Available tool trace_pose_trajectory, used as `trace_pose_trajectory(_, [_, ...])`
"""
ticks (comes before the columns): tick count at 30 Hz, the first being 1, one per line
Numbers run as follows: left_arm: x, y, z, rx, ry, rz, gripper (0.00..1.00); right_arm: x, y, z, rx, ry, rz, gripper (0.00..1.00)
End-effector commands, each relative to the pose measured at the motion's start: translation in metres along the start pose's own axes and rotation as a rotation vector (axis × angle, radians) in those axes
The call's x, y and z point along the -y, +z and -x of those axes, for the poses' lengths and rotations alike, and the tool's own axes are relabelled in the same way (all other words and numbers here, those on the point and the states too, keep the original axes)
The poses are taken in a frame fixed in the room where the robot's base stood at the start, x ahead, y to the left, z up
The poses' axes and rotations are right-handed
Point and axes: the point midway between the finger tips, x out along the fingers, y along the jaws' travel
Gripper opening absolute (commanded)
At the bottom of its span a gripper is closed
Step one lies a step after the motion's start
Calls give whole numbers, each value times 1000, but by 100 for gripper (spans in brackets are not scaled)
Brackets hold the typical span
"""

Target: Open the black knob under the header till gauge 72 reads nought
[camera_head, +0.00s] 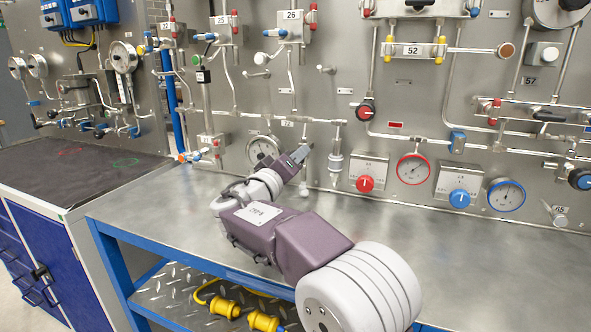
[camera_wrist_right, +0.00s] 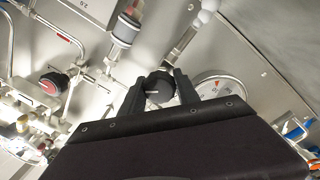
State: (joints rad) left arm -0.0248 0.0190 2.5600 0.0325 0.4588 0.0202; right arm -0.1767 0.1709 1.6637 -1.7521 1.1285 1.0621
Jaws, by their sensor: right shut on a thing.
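The black knob (camera_wrist_right: 158,82) sits between the two fingertips of my right gripper (camera_head: 301,153) in the right wrist view, with a white line on its face. The gripper is shut on it, close to the panel. In the head view the knob is hidden behind the gripper. A small plate that seems to read 72 (camera_head: 288,123) is just above. A white-faced gauge (camera_head: 262,147) is left of the gripper, partly covered by it. A gauge also shows in the right wrist view (camera_wrist_right: 221,87), cut off below by the gripper body; its reading is too small to tell. My left gripper is not in view.
A clear-bodied fitting (camera_head: 336,160) hangs right of the gripper. Red (camera_head: 365,183) and blue (camera_head: 459,198) knobs and red- and blue-rimmed gauges are further right. Pipes cross the panel above. The grey bench top (camera_head: 420,240) is bare beneath my arm.

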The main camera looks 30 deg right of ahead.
Motion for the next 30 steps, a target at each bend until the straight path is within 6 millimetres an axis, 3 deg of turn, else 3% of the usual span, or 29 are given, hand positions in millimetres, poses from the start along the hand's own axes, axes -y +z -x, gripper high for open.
trace_pose_trajectory(12, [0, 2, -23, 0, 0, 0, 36, 2, 2, 0, -27, 3, 392, 0])
trace_pose_trajectory(30, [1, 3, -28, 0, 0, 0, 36, 0, 1, 0, -67, 9, 962, 0])
